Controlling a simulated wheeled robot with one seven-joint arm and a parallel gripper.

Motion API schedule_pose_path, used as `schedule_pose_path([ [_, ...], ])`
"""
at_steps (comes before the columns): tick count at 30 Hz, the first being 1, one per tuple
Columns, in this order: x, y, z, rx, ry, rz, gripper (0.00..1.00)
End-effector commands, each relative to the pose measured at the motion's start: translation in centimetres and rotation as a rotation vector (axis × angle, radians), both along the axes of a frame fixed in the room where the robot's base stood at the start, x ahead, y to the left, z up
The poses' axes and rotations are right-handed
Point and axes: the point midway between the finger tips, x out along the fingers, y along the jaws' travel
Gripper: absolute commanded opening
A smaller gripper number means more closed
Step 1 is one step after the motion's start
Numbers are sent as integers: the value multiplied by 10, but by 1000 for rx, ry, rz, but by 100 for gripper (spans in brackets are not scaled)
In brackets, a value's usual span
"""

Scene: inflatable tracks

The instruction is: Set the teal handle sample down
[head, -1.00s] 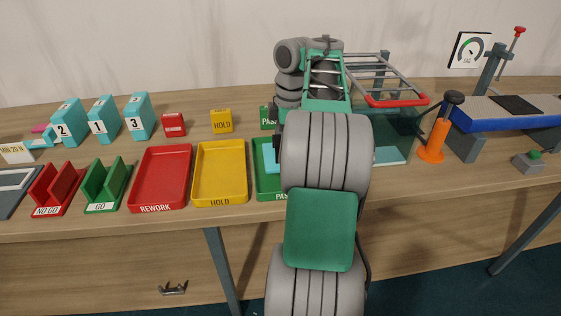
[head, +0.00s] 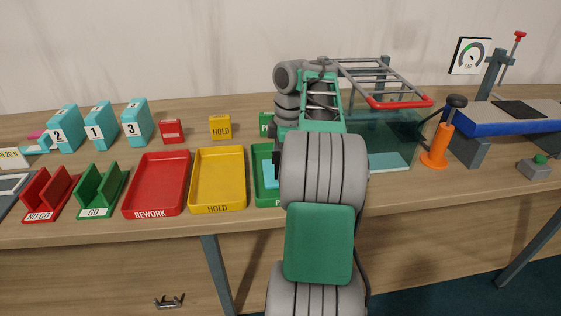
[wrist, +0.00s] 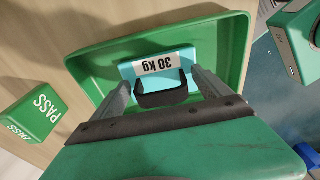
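The teal handle sample (wrist: 157,65), with a white "30 KG" label and a black handle (wrist: 162,92), lies in the green PASS tray (wrist: 95,60) in the wrist view. Its teal edge (head: 270,176) also shows in the head view, beside my arm, inside the tray (head: 261,155). My gripper (wrist: 162,80) is over the sample, one finger on each side of the black handle. The fingers look spread, with a gap to the handle. In the head view my arm hides the gripper and most of the sample.
A yellow HOLD tray (head: 218,207) and a red REWORK tray (head: 155,211) stand left of the green tray. A green PASS block (wrist: 35,115) stands behind it. An orange post with a black knob (head: 437,145) stands to the right.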

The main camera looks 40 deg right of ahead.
Motion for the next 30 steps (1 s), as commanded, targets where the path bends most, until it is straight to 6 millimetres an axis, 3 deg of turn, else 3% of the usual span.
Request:
schedule_pose_path([
  [9, 0, 0, 7, -1, -1, 0, 89],
  [11, -1, -1, 16, 0, 0, 0, 89],
  [21, -6, -9, 101, 1, 1, 0, 89],
  [25, -8, -11, 119, 0, 0, 0, 89],
  [30, -9, -12, 124, 1, 1, 0, 89],
])
